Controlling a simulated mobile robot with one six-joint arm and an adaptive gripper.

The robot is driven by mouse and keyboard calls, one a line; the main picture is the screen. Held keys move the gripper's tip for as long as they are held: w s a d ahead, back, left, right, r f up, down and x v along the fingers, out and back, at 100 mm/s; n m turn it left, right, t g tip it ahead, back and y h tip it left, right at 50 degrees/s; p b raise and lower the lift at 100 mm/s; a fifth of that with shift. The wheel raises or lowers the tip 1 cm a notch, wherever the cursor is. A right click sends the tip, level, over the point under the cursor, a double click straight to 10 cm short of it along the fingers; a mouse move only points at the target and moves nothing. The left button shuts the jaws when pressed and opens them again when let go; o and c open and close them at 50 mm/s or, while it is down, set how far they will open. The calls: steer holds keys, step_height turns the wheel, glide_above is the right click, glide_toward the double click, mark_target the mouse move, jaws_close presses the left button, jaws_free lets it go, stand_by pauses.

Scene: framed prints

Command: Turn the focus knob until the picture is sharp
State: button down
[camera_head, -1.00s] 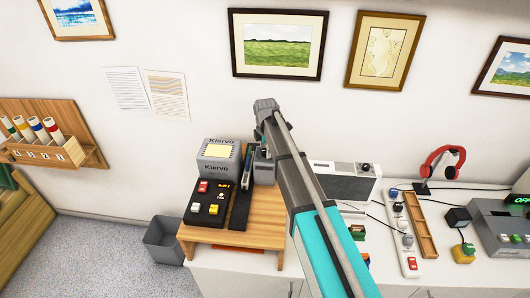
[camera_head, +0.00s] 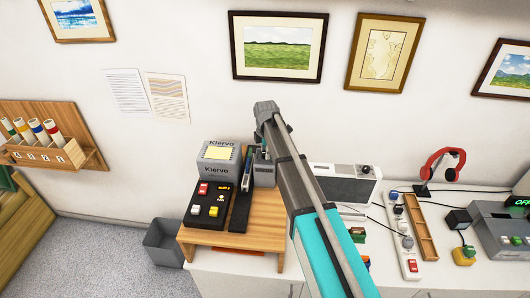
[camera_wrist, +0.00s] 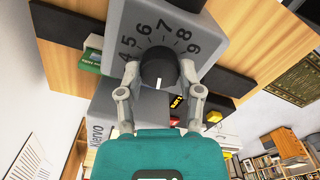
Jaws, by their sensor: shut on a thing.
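The black focus knob (camera_wrist: 157,66) sits on a grey face (camera_wrist: 178,18) printed with numbers around it, 4 to 9 readable. Its white pointer line faces the bottom of the wrist view. My gripper (camera_wrist: 159,74) has one finger on each side of the knob and is shut on it. In the head view my arm hides the knob and the fingertips; part of a grey box (camera_head: 265,174) shows beside the arm. A grey Kiervo unit (camera_head: 211,168) with a small lit cream panel (camera_head: 218,153) stands left of it. The panel's detail is too small to judge sharpness.
A black control box (camera_head: 209,212) with coloured buttons stands on the wooden stand (camera_head: 255,237). Framed prints hang on the wall behind.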

steer(key=shift+m, duration=0.3)
steer(key=m, duration=1.7)
steer(key=shift+m, duration=0.3)
steer(key=m, duration=0.5)
steer(key=shift+m, duration=0.3)
steer(key=shift+c, duration=1.3)
jaws_free()
